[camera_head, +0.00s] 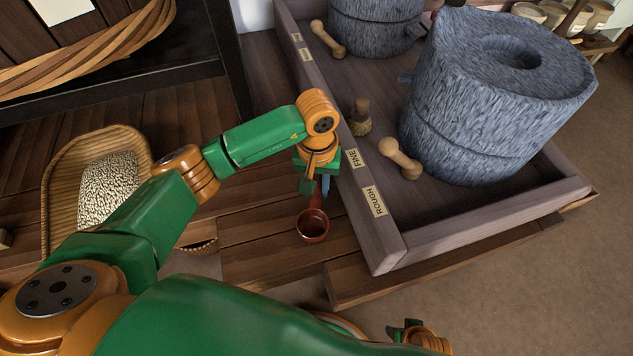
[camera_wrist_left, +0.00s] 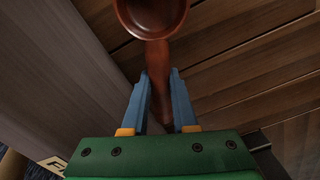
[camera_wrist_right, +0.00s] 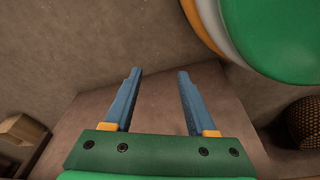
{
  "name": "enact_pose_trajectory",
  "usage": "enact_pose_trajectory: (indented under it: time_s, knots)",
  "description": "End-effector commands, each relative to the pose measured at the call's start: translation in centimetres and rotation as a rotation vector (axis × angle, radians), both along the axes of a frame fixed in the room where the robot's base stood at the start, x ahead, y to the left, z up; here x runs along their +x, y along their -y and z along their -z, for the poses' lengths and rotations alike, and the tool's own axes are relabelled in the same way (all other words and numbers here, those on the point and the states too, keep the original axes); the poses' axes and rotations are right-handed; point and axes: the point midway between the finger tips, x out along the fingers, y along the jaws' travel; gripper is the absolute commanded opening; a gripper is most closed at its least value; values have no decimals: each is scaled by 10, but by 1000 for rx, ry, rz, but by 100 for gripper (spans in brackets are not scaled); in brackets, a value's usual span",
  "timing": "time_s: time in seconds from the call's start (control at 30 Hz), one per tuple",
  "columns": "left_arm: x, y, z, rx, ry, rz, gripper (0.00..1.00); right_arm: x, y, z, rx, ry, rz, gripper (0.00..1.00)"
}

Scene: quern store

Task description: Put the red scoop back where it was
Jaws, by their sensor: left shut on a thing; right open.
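The red scoop (camera_head: 312,227) is a dark red-brown round bowl with a straight handle. In the head view it is over the wooden slats beside the tray with the FINE and ROUGH labels. My left gripper (camera_head: 314,188) is shut on its handle, and the bowl points toward the front. In the left wrist view the handle (camera_wrist_left: 159,70) runs between the two blue fingers (camera_wrist_left: 160,88). I cannot tell whether the scoop touches the slats.
The wooden tray (camera_head: 380,235) holds grey stone querns (camera_head: 480,110), wooden handles (camera_head: 400,158) and a small brush (camera_head: 360,118). Labels FINE (camera_head: 357,159) and ROUGH (camera_head: 374,201) are on its rim. A basket of grain (camera_head: 62,180) stands at left on the slats (camera_head: 265,255).

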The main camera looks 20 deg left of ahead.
Motion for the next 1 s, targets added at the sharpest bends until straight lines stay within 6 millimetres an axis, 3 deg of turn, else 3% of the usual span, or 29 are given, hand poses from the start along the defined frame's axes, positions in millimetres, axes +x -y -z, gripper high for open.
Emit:
enact_pose_trajectory:
  time_s: [0.3,1.0]
  knots:
    - [0,0,9,0,-1,0,0,10,-2,-12,3,10,3,56]
    - [0,0,18,0,1,0,0,9,-2,-2,3,10,3,56]
